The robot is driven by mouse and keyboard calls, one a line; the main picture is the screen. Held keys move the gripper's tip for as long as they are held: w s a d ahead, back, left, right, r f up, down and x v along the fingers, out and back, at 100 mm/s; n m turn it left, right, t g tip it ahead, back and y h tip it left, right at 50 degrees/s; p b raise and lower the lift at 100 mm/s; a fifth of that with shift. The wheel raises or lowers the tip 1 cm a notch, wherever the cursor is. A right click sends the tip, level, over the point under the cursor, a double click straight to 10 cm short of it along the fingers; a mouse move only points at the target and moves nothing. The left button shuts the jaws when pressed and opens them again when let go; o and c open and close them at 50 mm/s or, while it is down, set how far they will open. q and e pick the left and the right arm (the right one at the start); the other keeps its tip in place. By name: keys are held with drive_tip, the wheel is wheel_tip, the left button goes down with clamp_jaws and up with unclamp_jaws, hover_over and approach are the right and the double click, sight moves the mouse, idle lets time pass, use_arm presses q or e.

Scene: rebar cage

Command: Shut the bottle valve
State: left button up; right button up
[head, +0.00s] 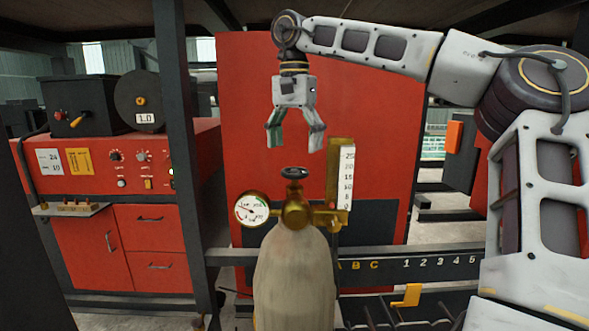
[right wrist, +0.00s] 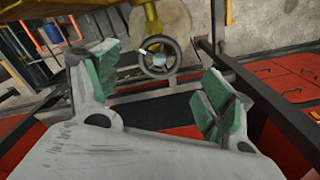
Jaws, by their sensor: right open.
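The bottle (head: 294,275) is a pale, worn gas cylinder standing upright at the lower middle of the head view. Its valve is a dark round handwheel (head: 294,172) on top of a brass body (head: 296,214). In the right wrist view the handwheel (right wrist: 158,57) shows as a ring with spokes, beyond the fingertips. My right gripper (head: 295,140) points down above the handwheel, open and empty, with a gap between fingertips and wheel. Its green-padded fingers stand wide apart in the right wrist view (right wrist: 162,90). My left gripper is not in view.
A round gauge (head: 252,210) sticks out left of the valve. A brass flow tube with a white scale (head: 347,178) rises close on the right. A dark rail (head: 430,262) with letters and numbers runs behind the bottle. A dark post (head: 180,130) stands left.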

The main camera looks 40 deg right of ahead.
sight(295, 171)
drive_tip(key=shift+f, duration=3.2)
drive_tip(key=c, duration=1)
drive_tip(key=shift+c, duration=0.2)
